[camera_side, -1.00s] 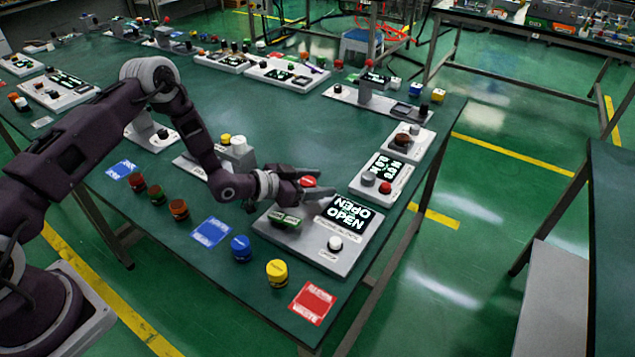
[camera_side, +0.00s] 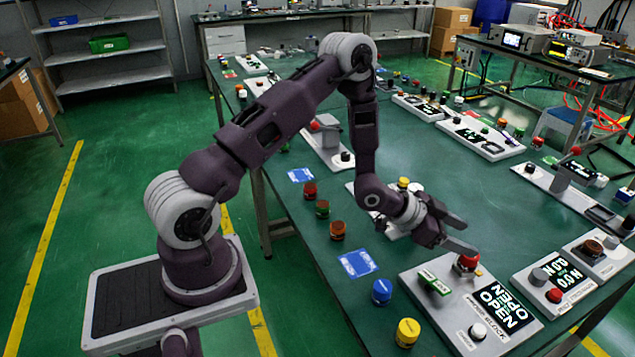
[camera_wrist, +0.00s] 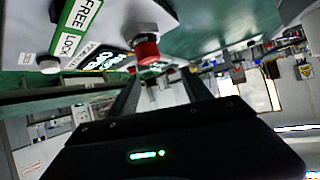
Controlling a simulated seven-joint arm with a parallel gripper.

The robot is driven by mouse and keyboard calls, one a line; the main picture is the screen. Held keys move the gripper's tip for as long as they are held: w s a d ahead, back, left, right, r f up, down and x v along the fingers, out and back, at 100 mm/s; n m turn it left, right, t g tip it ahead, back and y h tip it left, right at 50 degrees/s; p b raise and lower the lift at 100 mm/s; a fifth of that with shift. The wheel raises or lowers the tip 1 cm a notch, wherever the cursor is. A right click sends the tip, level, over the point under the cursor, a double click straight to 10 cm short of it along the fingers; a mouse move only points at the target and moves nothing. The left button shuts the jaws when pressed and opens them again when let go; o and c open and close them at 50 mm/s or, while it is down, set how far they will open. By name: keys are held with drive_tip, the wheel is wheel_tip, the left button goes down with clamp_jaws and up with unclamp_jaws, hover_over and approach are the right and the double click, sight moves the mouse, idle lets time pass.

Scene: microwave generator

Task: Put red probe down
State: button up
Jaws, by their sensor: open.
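The red probe (camera_side: 467,262) has a red top and stands at the back edge of the grey panel with the "OPEN" display (camera_side: 500,309). In the wrist view the red probe (camera_wrist: 147,50) appears beyond my fingertips, close to that panel. My gripper (camera_side: 461,235) is open, with its two fingers spread and empty, just above and behind the probe. In the wrist view my gripper (camera_wrist: 158,72) also shows its fingers apart. The probe's lower end is partly hidden, so I cannot tell exactly how it sits.
A green lever block (camera_side: 434,281) and a white knob (camera_side: 478,331) are on the same panel. Blue (camera_side: 381,291) and yellow (camera_side: 407,332) round pieces stand left of it. A second panel with a red knob (camera_side: 554,295) is at right. A blue mat (camera_side: 358,263) lies on the table.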

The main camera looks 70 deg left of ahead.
drive_tip(key=s+a+r+n+g+y, duration=0.1)
drive_tip(key=s+a+r+y, duration=0.15)
drive_tip(key=s+r, duration=0.55)
drive_tip(key=s+a+r+n+g+y, duration=0.2)
drive_tip(key=s+r+y, duration=0.1)
drive_tip(key=r, duration=0.9)
drive_tip(key=s+r+n+g, duration=0.1)
drive_tip(key=s+r, duration=0.3)
drive_tip(key=s, duration=0.9)
drive_tip(key=shift+s+d+n, duration=0.4)
drive_tip(key=shift+o, duration=0.4)
drive_tip(key=s+d+n+g, duration=0.1)
drive_tip(key=s+d, duration=0.1)
drive_tip(key=s, duration=0.9)
drive_tip(key=shift+s+g, duration=0.25)
drive_tip(key=shift+g, duration=0.05)
drive_tip(key=shift+d+f+h, duration=0.1)
drive_tip(key=shift+h, duration=0.15)
drive_tip(key=shift+w, duration=0.1)
